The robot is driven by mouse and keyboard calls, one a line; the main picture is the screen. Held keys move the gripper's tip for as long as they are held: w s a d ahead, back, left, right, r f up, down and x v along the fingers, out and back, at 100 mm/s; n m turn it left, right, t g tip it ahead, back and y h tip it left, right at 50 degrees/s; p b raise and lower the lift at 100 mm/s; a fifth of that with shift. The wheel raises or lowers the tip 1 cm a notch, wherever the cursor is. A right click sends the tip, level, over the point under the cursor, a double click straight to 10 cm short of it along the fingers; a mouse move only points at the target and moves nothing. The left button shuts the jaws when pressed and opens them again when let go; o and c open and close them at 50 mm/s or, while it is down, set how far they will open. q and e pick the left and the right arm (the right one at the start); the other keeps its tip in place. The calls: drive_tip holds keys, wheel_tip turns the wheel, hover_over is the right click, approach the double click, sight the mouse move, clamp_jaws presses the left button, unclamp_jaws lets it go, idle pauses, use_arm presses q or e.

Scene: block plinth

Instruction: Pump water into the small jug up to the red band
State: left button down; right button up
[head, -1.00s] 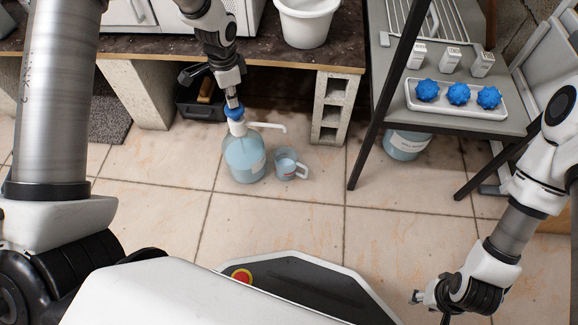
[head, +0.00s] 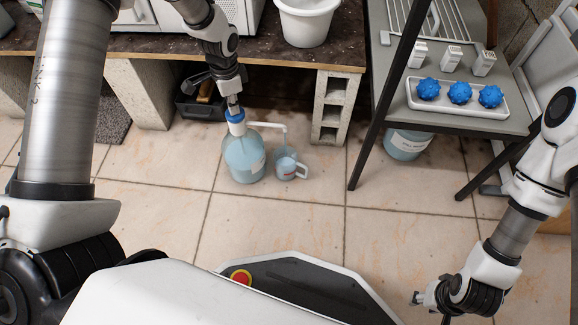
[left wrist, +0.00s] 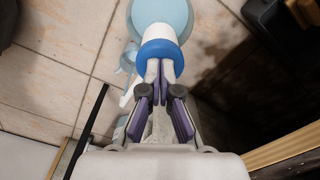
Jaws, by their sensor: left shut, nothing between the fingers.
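The large clear bottle of pale blue water (head: 245,162) stands on the tiled floor. Its pump has a blue top (head: 235,116) and a white spout (head: 270,125) reaching right over the small jug (head: 286,165). A pale streak below the spout looks like water. The jug stands upright beside the bottle, handle to the right, with a small red mark; its water level is hard to tell. My left gripper (head: 234,105) is shut and empty, fingertips against the pump top; the left wrist view shows them at the blue disc (left wrist: 157,57). My right gripper (head: 418,298) is away at lower right, fingers unclear.
A concrete block support (head: 328,108) of the dark bench stands behind the jug. A grey shelf table (head: 395,95) at right holds a white tray with blue spiky balls; another blue-water container (head: 407,145) is beneath it. The floor in front is clear.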

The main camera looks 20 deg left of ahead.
use_arm(q)
wheel_tip(320, 180, up, 4)
drive_tip(key=p, duration=0.5)
drive_tip(key=shift+r, duration=0.2)
drive_tip(key=shift+f, duration=0.1)
idle(0.3)
wheel_tip(320, 180, up, 6)
drive_tip(key=p, duration=0.6)
